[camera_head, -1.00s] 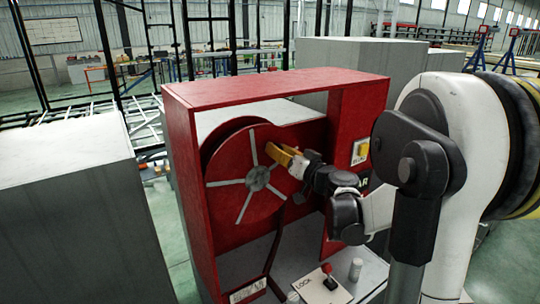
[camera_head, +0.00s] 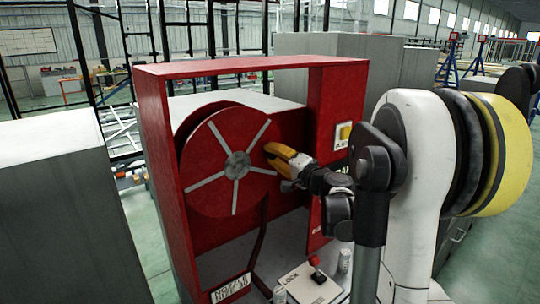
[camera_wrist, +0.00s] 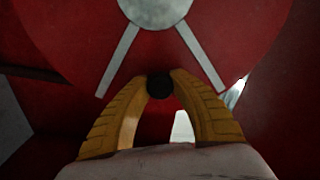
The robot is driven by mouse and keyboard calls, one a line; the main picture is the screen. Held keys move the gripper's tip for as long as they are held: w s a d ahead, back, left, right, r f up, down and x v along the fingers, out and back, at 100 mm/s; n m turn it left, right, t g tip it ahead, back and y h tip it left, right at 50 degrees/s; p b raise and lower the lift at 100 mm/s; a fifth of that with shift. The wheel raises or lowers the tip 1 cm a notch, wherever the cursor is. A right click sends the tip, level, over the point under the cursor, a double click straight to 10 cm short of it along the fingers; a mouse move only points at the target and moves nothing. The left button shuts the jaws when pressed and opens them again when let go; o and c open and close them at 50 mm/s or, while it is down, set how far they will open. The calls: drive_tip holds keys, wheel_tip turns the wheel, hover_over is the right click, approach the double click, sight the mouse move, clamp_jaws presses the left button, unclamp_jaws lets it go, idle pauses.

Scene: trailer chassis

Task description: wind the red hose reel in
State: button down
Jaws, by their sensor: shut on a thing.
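The red hose reel (camera_head: 220,190) sits in an open red box frame (camera_head: 155,170), with grey spokes around a round grey hub (camera_head: 237,165). In the wrist view, the red disc (camera_wrist: 75,30) and two spokes fill the upper part. My gripper (camera_head: 273,155) is at the reel's right side, about level with the hub. In the wrist view its yellow fingers (camera_wrist: 160,85) are closed on a dark round knob (camera_wrist: 160,87) between their tips. The fingers mostly hide the knob in the head view. The hose itself is not clearly visible.
A small plate marked LOCK (camera_head: 308,287) with a red-knobbed lever (camera_head: 315,263) is at the box's lower front. Grey blocks stand at left (camera_head: 60,220) and behind (camera_head: 335,45). Green floor shows at left.

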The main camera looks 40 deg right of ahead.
drive_tip(key=shift+d+f+m+b, duration=0.15)
drive_tip(key=shift+f+m+b, duration=0.4)
drive_tip(key=shift+f+m, duration=0.35)
drive_tip(key=c, duration=1.1)
unclamp_jaws()
drive_tip(key=shift+w, duration=0.1)
drive_tip(key=s, duration=1.2)
drive_tip(key=shift+d+f, duration=0.2)
